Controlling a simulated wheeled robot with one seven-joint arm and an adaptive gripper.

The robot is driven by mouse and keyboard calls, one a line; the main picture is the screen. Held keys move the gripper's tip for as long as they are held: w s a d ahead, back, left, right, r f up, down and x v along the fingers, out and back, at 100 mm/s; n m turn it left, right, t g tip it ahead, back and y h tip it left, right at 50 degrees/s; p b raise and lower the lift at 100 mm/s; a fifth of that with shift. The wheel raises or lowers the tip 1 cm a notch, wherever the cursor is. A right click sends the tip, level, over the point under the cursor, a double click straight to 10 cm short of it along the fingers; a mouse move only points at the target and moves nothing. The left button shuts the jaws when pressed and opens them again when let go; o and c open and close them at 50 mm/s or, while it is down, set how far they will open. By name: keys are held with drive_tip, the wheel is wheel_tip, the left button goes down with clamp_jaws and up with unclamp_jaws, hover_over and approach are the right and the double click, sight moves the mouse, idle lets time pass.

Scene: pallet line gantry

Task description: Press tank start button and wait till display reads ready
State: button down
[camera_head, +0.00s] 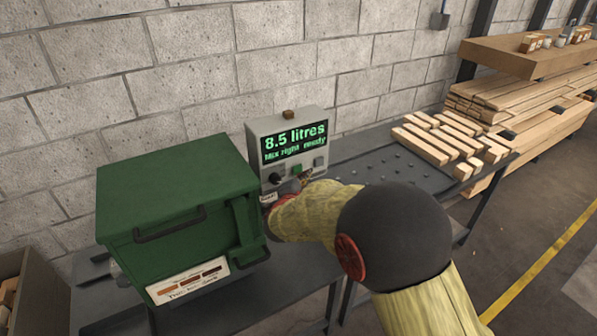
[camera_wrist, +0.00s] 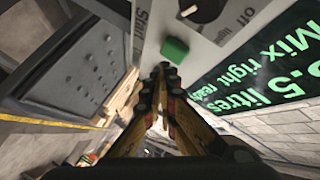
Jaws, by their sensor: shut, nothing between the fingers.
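A grey control box (camera_head: 258,127) stands on the bench by the wall. Its display (camera_head: 293,142) shows green text: "8.5 litres" and "Mix right ready". A green button (camera_head: 296,169) is below the display; the wrist view shows it too (camera_wrist: 175,50), beside a "Start" label. A black knob (camera_head: 277,178) is left of the button, near an "off" label in the wrist view. My gripper (camera_head: 306,175) is shut and empty, its fingertips (camera_wrist: 164,72) close beside the green button. I cannot tell whether they touch it. The green tank (camera_head: 175,190) stands left of the box, lid closed.
A grey button (camera_head: 318,162) is right of the green one. A dark perforated tray (camera_head: 375,155) lies right of the box, with wooden blocks (camera_head: 440,140) beyond it. Stacked timber (camera_head: 520,95) fills a rack at the right. Floor at the far right is clear.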

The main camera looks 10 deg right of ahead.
drive_tip(key=shift+w, duration=0.15)
idle(0.4)
drive_tip(key=shift+w+a, duration=0.15)
drive_tip(key=shift+w, duration=0.1)
drive_tip(key=shift+w+a, duration=0.15)
drive_tip(key=shift+w, duration=0.35)
idle(0.9)
drive_tip(key=shift+s, duration=0.1)
drive_tip(key=shift+s+d, duration=0.3)
drive_tip(key=shift+s, duration=0.5)
drive_tip(key=s, duration=0.1)
drive_tip(key=s+d, duration=0.1)
drive_tip(key=s, duration=0.2)
drive_tip(key=shift+s+d+b, duration=0.25)
drive_tip(key=shift+s+b, duration=0.1)
drive_tip(key=shift+s, duration=0.05)
idle(0.6)
